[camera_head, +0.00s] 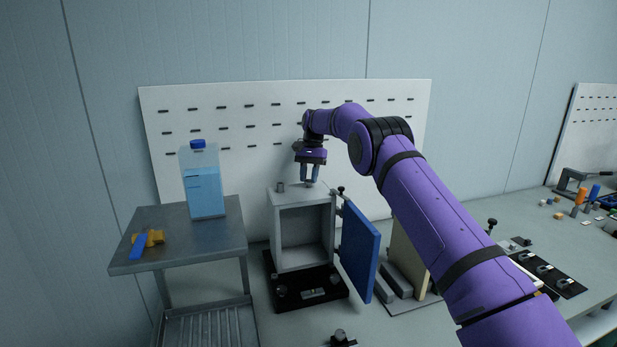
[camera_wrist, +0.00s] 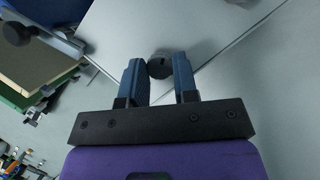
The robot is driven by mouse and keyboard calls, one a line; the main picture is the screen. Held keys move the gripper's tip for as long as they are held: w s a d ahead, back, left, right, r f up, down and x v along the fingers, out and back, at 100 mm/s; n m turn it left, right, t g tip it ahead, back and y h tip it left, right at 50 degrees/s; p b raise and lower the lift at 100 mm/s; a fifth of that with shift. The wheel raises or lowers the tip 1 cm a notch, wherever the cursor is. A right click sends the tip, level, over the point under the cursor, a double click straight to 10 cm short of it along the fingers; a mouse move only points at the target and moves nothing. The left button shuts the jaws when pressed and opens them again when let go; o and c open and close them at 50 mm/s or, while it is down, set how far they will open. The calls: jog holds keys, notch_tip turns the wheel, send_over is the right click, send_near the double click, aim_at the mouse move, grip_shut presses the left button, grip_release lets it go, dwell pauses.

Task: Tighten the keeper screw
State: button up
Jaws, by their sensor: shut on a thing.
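A small grey cabinet (camera_head: 303,258) stands on the bench with its blue door (camera_head: 360,252) swung open to the right. My gripper (camera_head: 310,181) points down over the cabinet's top. In the wrist view its two blue fingers (camera_wrist: 159,72) are closed on either side of a dark round screw head (camera_wrist: 160,62) with a mark on its face, which I take for the keeper screw. The fingers partly hide its sides.
A black-knobbed part (camera_head: 341,190) stands by the door's upper hinge side. A steel cart (camera_head: 178,235) at left carries a water jug (camera_head: 204,182) and an orange and blue tool (camera_head: 147,242). A white slotted panel (camera_head: 230,105) is behind. A beige board (camera_head: 407,257) stands right of the door.

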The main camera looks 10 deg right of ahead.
jog(key=m+t, duration=0.1)
jog(key=m, duration=0.2)
jog(key=m+y, duration=0.1)
jog(key=m, duration=0.1)
jog(key=shift+d+m+t, duration=0.1)
jog(key=shift+m+t, duration=0.3)
jog(key=shift+y, duration=0.3)
jog(key=o, duration=0.9)
jog(key=v, duration=1)
jog(key=shift+d+r, duration=0.2)
jog(key=shift+r, duration=0.15)
jog(key=shift+s, duration=0.1)
